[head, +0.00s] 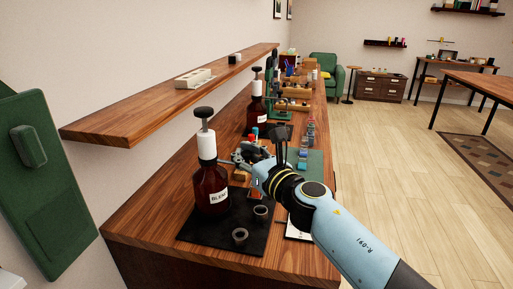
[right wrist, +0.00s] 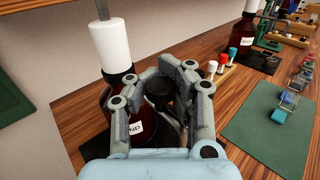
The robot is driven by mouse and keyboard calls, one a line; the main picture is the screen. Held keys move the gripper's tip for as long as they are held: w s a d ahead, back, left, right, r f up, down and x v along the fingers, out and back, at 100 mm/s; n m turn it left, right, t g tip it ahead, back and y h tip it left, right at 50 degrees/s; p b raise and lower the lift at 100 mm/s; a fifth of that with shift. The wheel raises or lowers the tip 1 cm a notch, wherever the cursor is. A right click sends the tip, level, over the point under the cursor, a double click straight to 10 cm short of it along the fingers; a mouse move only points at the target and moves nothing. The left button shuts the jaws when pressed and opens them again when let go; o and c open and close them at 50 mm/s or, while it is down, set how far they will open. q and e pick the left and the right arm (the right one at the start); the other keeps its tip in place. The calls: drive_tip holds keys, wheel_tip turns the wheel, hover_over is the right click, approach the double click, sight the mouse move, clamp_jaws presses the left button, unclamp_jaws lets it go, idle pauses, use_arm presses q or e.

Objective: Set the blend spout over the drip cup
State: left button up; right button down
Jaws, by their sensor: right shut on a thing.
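The blend bottle (head: 211,190) is brown with a "BLEND" label, a white collar (head: 207,146) and a black pump knob (head: 204,112). It stands upright on a black mat (head: 225,245). My right gripper (head: 240,156) is beside the white collar, on its right. In the right wrist view its fingers (right wrist: 163,88) are shut around a dark piece (right wrist: 158,100), which looks like the spout; the fingers partly hide it. Two small dark cups stand on the mat, one nearer (head: 240,236) and one farther (head: 261,212); I cannot tell which is the drip cup. My left gripper is not in view.
A wooden shelf (head: 170,100) overhangs the bench at the left. A second brown bottle (head: 257,110) stands farther back. Small vials with red, blue and white caps (right wrist: 233,54) and a green mat (right wrist: 268,130) lie right of the gripper in the wrist view.

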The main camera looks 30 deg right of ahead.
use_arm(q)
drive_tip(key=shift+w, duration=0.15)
use_arm(e)
drive_tip(key=shift+s+d+f+h, duration=0.2)
drive_tip(key=shift+s+f+h, duration=0.05)
drive_tip(key=shift+f+h, duration=0.2)
drive_tip(key=c, duration=1.8)
unclamp_jaws()
drive_tip(key=shift+d, duration=0.1)
drive_tip(key=o, duration=0.5)
drive_tip(key=shift+s+d+r+m, duration=0.1)
drive_tip(key=shift+s+d+m, duration=0.15)
drive_tip(key=shift+d+m, duration=0.1)
drive_tip(key=shift+c, duration=0.2)
drive_tip(key=shift+o, duration=1.4)
drive_tip(key=shift+r, duration=0.1)
drive_tip(key=shift+w+a, duration=0.15)
drive_tip(key=shift+a, duration=0.1)
drive_tip(key=shift+y, duration=0.25)
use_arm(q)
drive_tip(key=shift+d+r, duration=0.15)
use_arm(e)
drive_tip(key=s+d, duration=0.1)
drive_tip(key=s, duration=1.1)
drive_tip(key=shift+d, duration=0.2)
